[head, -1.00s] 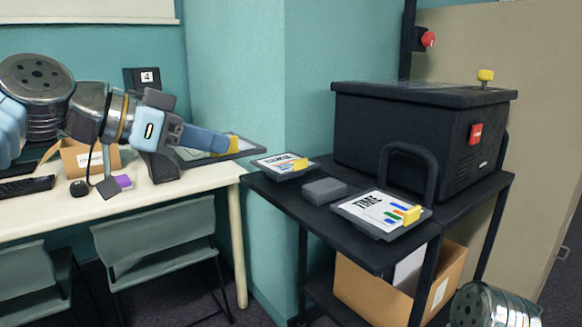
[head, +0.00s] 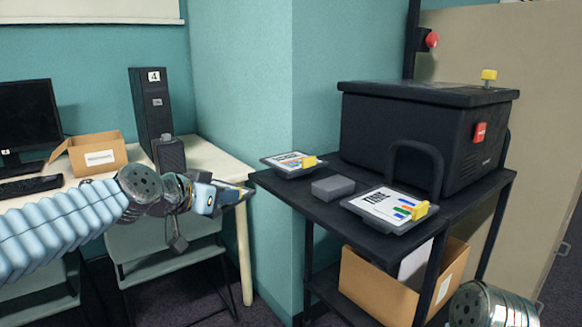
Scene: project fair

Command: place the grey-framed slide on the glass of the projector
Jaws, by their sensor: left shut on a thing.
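My left gripper (head: 219,193) is shut on a dark grey-framed slide (head: 236,194), in front of the white table's right corner. The wrist and fingers hide much of the slide. The projector (head: 395,135) seems to be the large black box on the cart at the right. It has a flat lid, a red button (head: 480,132) and a yellow knob (head: 488,75). Its glass cannot be made out from here. My right gripper is not in view; only a metallic part of my right arm shows at the bottom right.
A black cart (head: 322,208) carries a small framed slide (head: 284,163), a grey block (head: 333,187) and a larger framed slide (head: 385,204), both slides with yellow tabs. A black handle stands before the box. A chair (head: 160,262) sits under the table. A cardboard box (head: 375,289) is below.

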